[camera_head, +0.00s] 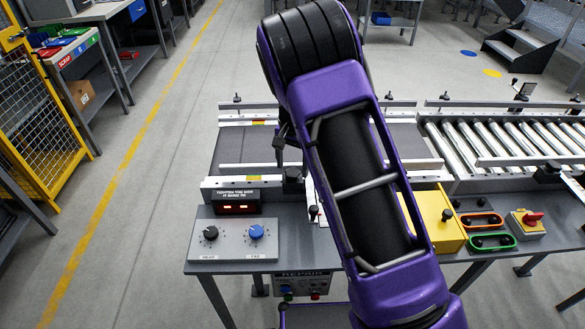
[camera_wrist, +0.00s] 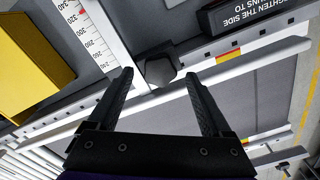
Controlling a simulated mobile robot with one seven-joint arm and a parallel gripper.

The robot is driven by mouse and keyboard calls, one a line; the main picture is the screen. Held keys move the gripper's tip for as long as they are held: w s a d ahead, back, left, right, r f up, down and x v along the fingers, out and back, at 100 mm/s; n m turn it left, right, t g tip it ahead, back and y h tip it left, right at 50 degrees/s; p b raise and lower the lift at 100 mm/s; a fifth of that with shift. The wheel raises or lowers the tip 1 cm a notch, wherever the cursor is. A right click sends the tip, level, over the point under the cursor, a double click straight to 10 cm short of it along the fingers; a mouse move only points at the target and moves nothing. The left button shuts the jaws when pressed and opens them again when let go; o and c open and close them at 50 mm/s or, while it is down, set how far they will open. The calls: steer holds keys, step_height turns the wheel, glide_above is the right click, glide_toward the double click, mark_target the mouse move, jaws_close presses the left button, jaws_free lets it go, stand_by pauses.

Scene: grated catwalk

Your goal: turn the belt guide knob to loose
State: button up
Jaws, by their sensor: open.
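The belt guide knob (camera_wrist: 161,69) is a dark faceted knob at the guide rail, near the top middle of the wrist view. In the head view a black knob (camera_head: 292,183) stands at the near rail of the belt conveyor, just left of my purple arm. My gripper (camera_wrist: 160,80) is open, with one finger on each side of the knob in the wrist view. No finger clearly touches it, and I cannot tell the depth between them. In the head view my arm hides most of the gripper. I see no loose or tight mark by the knob.
A numbered scale (camera_wrist: 92,38) and a yellow box (camera_wrist: 32,62) lie beside the knob. A control panel (camera_head: 232,246) with a black and a blue dial stands front left, below a lit sign (camera_head: 237,203). A roller conveyor (camera_head: 510,138) is at right.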

steer(key=shift+f, duration=0.65)
jaws_close()
